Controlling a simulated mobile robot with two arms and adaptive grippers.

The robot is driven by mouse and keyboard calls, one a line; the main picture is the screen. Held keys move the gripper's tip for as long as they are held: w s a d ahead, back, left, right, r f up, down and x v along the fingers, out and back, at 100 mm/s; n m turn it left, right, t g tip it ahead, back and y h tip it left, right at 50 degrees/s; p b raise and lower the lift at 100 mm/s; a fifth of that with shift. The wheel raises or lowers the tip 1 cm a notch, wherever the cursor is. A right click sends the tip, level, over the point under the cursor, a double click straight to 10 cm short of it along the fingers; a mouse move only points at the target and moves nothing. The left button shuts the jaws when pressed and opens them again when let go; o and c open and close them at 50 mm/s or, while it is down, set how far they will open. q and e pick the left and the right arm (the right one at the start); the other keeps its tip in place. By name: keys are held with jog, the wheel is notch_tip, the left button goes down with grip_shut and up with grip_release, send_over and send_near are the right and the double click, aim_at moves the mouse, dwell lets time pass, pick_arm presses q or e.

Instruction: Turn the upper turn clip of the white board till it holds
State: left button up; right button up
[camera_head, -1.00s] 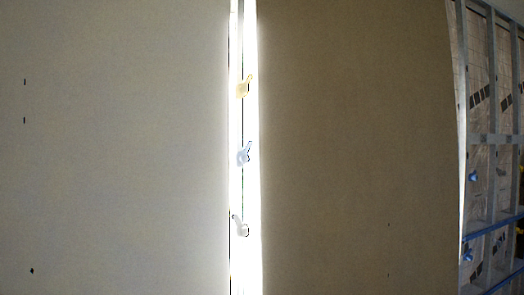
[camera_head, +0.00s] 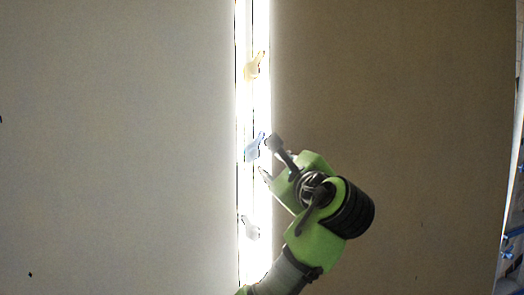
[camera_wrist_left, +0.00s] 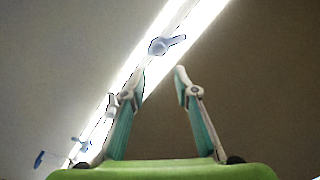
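Three turn clips sit one above another on the bright strip between two large boards: a yellowish top clip (camera_head: 254,66), a bluish middle clip (camera_head: 252,147) and a greyish lower clip (camera_head: 249,229). All show slanted levers. The left board (camera_head: 120,150) is pale; the right board (camera_head: 420,130) looks brown in shade. My left gripper (camera_head: 270,158) is just right of the middle clip. It is open and empty. In the left wrist view, a bluish clip (camera_wrist_left: 160,46) lies beyond the parted fingertips (camera_wrist_left: 160,70), with a gap visible. My right gripper is not in view.
The strip (camera_head: 264,110) between the boards is glaringly bright. Blue parts (camera_head: 510,240) and a frame edge show at the far right. More small clips (camera_wrist_left: 82,145) follow the strip at lower left in the wrist view.

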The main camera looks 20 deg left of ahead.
pick_arm(q)
jog(key=p, duration=0.3)
send_near(256, 155)
jog(key=x, duration=0.2)
jog(key=p+x, duration=0.2)
jog(key=x, duration=0.5)
jog(key=shift+w+a+p, duration=0.15)
jog(key=shift+p, duration=0.25)
jog(key=shift+w, duration=0.1)
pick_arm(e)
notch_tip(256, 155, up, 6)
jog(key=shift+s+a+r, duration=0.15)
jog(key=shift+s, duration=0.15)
pick_arm(q)
grip_shut()
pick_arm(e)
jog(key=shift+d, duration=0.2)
